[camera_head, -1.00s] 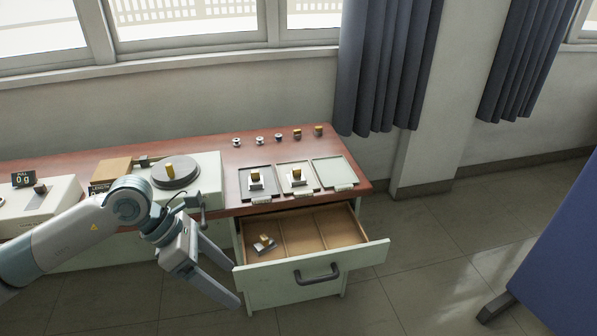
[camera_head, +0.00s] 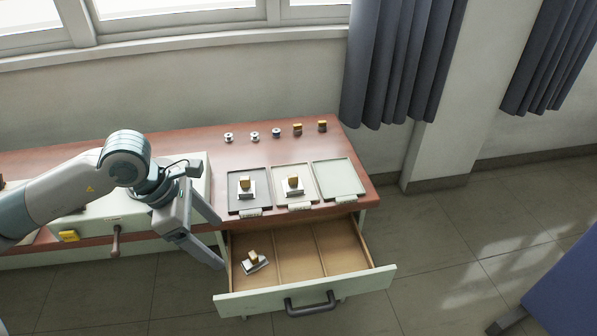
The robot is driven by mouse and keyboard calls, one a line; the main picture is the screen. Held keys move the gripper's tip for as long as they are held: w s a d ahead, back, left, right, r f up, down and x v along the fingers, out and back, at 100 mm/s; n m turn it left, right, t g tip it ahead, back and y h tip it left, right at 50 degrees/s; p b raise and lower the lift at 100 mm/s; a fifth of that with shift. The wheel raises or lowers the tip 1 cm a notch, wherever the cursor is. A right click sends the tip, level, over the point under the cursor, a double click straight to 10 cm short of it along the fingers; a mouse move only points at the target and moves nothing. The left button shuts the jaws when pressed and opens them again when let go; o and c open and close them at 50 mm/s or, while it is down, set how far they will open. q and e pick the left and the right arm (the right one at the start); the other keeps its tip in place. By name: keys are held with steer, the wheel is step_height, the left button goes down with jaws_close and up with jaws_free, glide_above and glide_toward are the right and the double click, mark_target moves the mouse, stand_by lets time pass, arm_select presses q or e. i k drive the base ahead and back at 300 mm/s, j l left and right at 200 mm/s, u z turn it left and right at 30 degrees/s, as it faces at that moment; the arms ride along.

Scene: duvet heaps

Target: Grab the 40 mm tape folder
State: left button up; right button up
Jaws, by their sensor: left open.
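My left gripper (camera_head: 221,243) is open and empty, at the left side of the open drawer (camera_head: 340,283). Three similar folders, each a pale metal piece with a yellow-brown block, are in view. One folder (camera_head: 254,262) lies tilted in the drawer's left compartment, just right of my fingertips and apart from them. One folder (camera_head: 246,189) stands on the dark left tray (camera_head: 233,206). Another folder (camera_head: 292,186) stands on the middle tray (camera_head: 282,173). Their size marks are too small to read, so I cannot tell which is 40 mm. My right gripper is not in view.
The pale green right tray (camera_head: 337,178) is empty. Several small spools and blocks (camera_head: 276,132) line the back of the brown table (camera_head: 300,152). A pale machine (camera_head: 140,214) stands behind my left arm. The drawer's middle and right compartments are empty. A blue panel (camera_head: 570,290) stands at right.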

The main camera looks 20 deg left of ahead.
mark_target(293, 185)
steer(key=i, duration=1.15)
